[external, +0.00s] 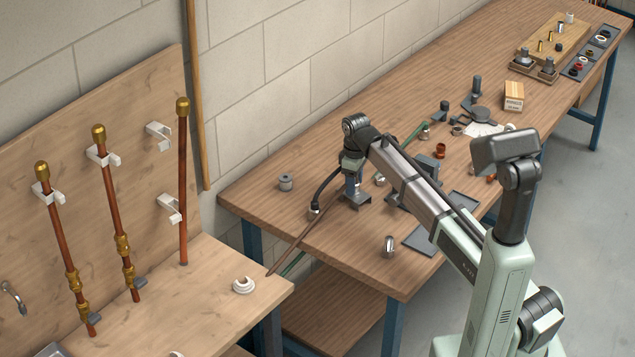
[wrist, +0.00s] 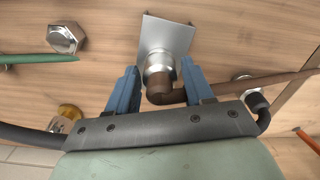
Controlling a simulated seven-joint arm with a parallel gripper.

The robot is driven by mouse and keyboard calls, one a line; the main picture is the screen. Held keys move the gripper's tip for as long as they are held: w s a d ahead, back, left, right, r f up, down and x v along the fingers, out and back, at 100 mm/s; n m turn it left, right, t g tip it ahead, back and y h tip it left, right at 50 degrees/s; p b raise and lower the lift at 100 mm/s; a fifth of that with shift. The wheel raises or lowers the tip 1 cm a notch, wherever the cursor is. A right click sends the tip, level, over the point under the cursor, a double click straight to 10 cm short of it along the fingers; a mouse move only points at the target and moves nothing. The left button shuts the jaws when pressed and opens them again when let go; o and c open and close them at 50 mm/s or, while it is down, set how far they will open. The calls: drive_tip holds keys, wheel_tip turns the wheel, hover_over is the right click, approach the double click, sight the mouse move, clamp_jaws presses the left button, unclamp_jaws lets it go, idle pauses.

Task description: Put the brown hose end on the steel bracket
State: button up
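The brown hose (external: 300,240) slants up from the front table edge to below my gripper. In the wrist view, its brown end (wrist: 161,95) bends and meets a steel collar (wrist: 158,66). The grey steel bracket (wrist: 168,32) is right beneath the collar; it also shows under my gripper in the external view (external: 355,197). My gripper (wrist: 160,68) points down, with its blue fingers on either side of the hose end and very close to the collar. I cannot tell whether the fingers touch it. The seat of the end on the bracket is hidden.
A black hose has a steel fitting (external: 314,210) at left. A green hose (external: 410,140) lies behind. A steel nut (wrist: 66,38) and a brass fitting (wrist: 66,116) lie nearby. A grey cylinder (external: 286,182) stands near the wall. The bench (external: 330,265) has free room in front.

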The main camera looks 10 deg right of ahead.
drive_tip(key=shift+o, duration=1.2)
wheel_tip(320, 180, up, 12)
drive_tip(key=shift+r, duration=0.2)
